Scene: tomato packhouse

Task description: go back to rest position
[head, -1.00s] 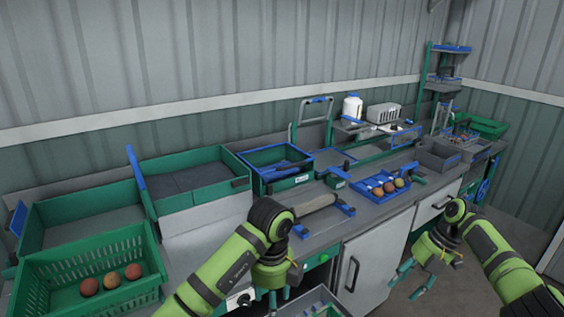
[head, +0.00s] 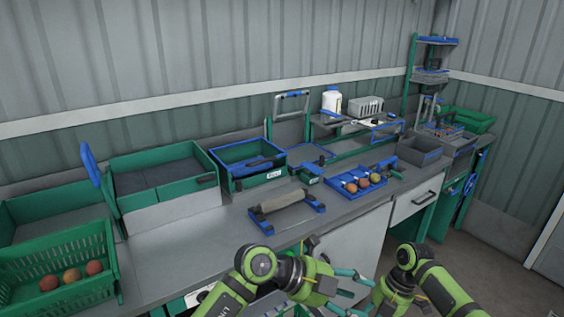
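My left gripper (head: 343,291) is at the bottom centre of the head view, in front of the workbench. Its teal fingers are spread and point right, with nothing seen between them. My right gripper (head: 368,296) is just to its right, its fingers pointing left toward the left one. It looks open and empty, though the lower frame edge and the overlap of the fingertips hide part of it. Both grippers are low, in front of the cabinet doors and apart from the things on the bench.
The workbench (head: 170,252) runs along the wall. On it are a green crate (head: 60,298) with red and orange tomatoes, a blue-rimmed green bin (head: 226,185), a roller stand (head: 262,222), a blue tray (head: 345,188) with tomatoes and a grey bin (head: 420,153). Open floor shows at right.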

